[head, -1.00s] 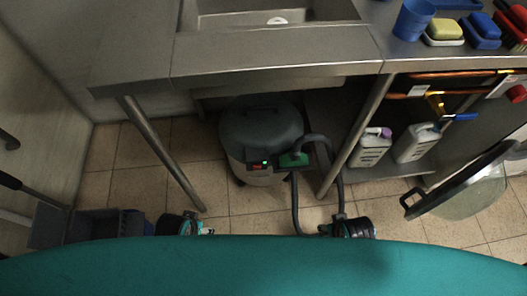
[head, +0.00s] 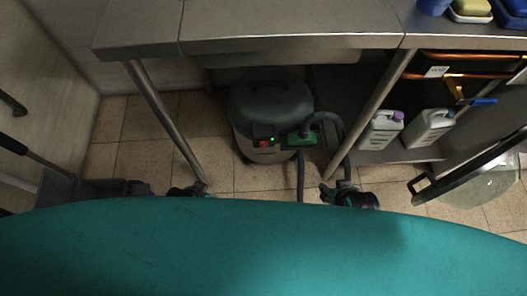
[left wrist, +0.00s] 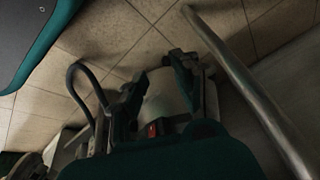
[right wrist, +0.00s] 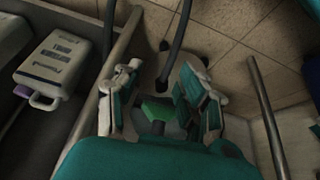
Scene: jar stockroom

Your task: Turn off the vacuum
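The vacuum (head: 268,108), a dark-lidded drum with a pale lower body, stands on the floor under the steel table. Its front has a red switch (head: 263,143) beside a lit green light (head: 272,139), and a green hose connector (head: 302,138). My left gripper (left wrist: 160,72) is open and empty in the left wrist view, with the pale drum and red switch (left wrist: 152,130) beyond its fingers. My right gripper (right wrist: 160,72) is open and empty; the green connector (right wrist: 157,112) shows beyond its fingers. In the head view, my right gripper (head: 345,190) is in front of the vacuum, apart from it.
Steel table legs (head: 165,115) flank the vacuum. The black hose (head: 301,175) runs down to the floor near my right gripper. White jugs (head: 382,130) stand on the low shelf at right. A grey crate (head: 90,190) is at left. Tiled floor is clear before the vacuum.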

